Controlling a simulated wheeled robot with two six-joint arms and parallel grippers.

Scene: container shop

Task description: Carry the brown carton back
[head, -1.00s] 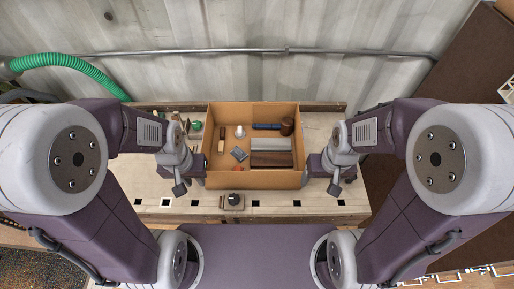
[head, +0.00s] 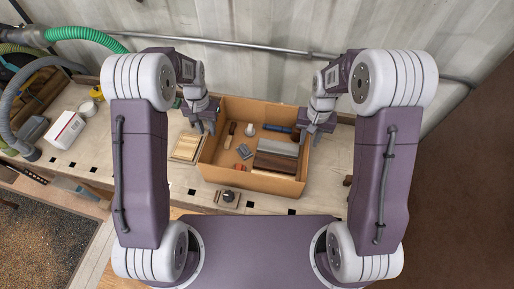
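The brown carton (head: 250,181) is an open-topped box on the pale workbench, upright and slightly turned in the head view. Inside lie a grey block (head: 278,147), a brown block (head: 275,162), a blue item (head: 277,128), a small white item (head: 250,129) and other small pieces. My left gripper (head: 203,127) is at the carton's left far side, with its fingers spread and nothing seen between them. My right gripper (head: 316,130) is at the right far corner, its fingers also spread. Whether either touches the carton wall is unclear.
The workbench (head: 165,190) has a wooden tray-like piece (head: 187,148) left of the carton and a small dark-knobbed device (head: 228,197) in front of it. A white box (head: 67,130) and hoses (head: 85,35) are at the far left. A corrugated wall stands behind.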

